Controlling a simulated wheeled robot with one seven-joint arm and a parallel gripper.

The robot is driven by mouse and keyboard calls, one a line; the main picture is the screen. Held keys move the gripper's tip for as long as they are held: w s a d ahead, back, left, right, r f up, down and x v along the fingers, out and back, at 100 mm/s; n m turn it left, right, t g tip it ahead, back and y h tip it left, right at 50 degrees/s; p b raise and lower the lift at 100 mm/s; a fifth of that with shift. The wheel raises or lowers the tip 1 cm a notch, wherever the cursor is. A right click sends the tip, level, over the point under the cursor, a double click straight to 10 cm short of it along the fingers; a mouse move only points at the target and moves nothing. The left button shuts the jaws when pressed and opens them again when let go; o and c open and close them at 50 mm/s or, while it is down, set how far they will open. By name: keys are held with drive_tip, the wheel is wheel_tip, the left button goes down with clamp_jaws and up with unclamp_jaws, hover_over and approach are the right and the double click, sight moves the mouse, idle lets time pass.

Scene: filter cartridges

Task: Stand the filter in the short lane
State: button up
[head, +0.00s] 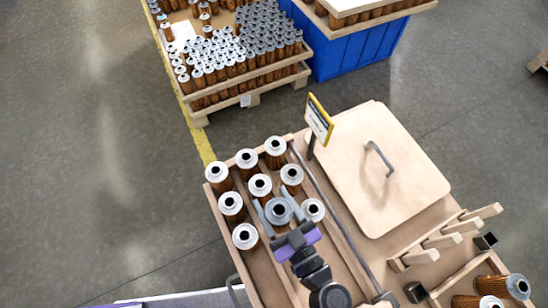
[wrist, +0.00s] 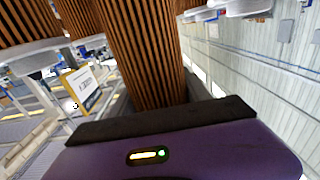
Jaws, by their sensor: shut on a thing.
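My gripper (head: 279,208) is shut on a filter with a grey cap (head: 279,212), its fingers on either side of it. In the wrist view the brown pleated body of the held filter (wrist: 145,50) rises upright from my purple gripper body (wrist: 170,150). The held filter is in line with the middle lane, behind two white-capped filters (head: 260,185). Its foot is hidden, so I cannot tell whether it touches the lane floor. The left lane holds three standing filters (head: 231,204), and the right lane holds three (head: 291,174).
A sign (head: 319,118) stands at the lane tray's far right corner. A wooden lid with a handle (head: 375,190) lies to the right. A slatted wooden rack (head: 440,240) and more filters (head: 516,287) are at lower right. A full pallet (head: 255,95) and blue bin (head: 350,50) stand beyond.

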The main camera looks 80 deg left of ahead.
drive_tip(key=shift+f, duration=1.45)
drive_tip(key=shift+f+b, duration=1.25)
drive_tip(key=shift+f, duration=0.65)
drive_tip(key=shift+f+p, duration=0.15)
drive_tip(key=shift+p, duration=0.2)
drive_tip(key=shift+f, duration=0.35)
drive_tip(key=shift+f+b, duration=0.65)
drive_tip(key=shift+f, duration=0.05)
drive_tip(key=shift+f, duration=0.3)
drive_tip(key=shift+f+b, duration=0.15)
drive_tip(key=shift+b, duration=0.2)
drive_tip(key=o, duration=1.5)
drive_tip(key=shift+o, duration=0.2)
